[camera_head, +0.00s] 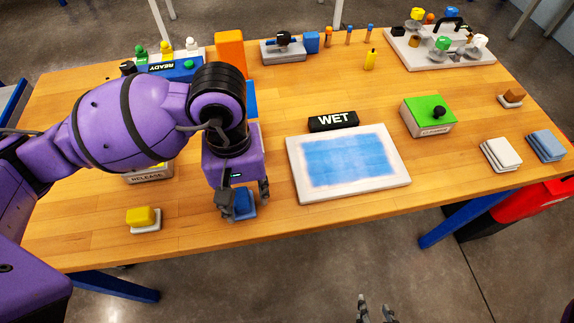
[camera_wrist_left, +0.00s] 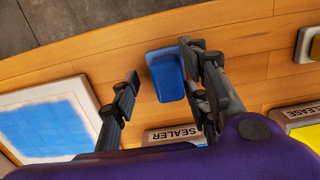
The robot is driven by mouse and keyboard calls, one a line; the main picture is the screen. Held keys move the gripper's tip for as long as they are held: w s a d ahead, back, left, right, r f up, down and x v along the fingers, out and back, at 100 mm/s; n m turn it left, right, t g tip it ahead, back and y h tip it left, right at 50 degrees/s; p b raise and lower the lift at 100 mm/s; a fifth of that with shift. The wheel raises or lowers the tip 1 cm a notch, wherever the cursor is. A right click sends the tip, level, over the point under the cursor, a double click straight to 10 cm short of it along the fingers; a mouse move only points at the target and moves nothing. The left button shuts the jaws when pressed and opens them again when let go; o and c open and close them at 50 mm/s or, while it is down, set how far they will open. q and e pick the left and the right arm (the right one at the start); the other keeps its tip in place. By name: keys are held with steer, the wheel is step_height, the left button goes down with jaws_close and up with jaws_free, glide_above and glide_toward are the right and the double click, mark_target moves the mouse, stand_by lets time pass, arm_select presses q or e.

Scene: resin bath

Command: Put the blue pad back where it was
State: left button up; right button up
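The blue pad (camera_head: 243,207) lies on the table near its front edge, below my left gripper (camera_head: 245,197). In the left wrist view the blue pad (camera_wrist_left: 166,75) lies between the two fingers of my left gripper (camera_wrist_left: 158,84). One finger is right beside or against the pad; the other is clearly apart from it. The left gripper is open. In the head view its near finger partly hides the pad. My right gripper (camera_head: 376,310) shows only as two spread fingertips at the bottom edge, open and empty, off the table.
A yellow pad (camera_head: 143,216) on a light base sits to the left. A white-framed tray (camera_head: 402,183) with a blue surface lies to the right, behind it a black WET sign (camera_head: 333,121). A box labelled SEALER (camera_wrist_left: 176,134) stands close to the gripper. Bare wood surrounds the pad.

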mark_target(244, 191)
arm_select(q)
step_height(244, 191, up, 12)
steer(key=w, duration=0.1)
steer(key=shift+a, duration=0.25)
stand_by(0.4)
steer(key=shift+w+r, duration=0.1)
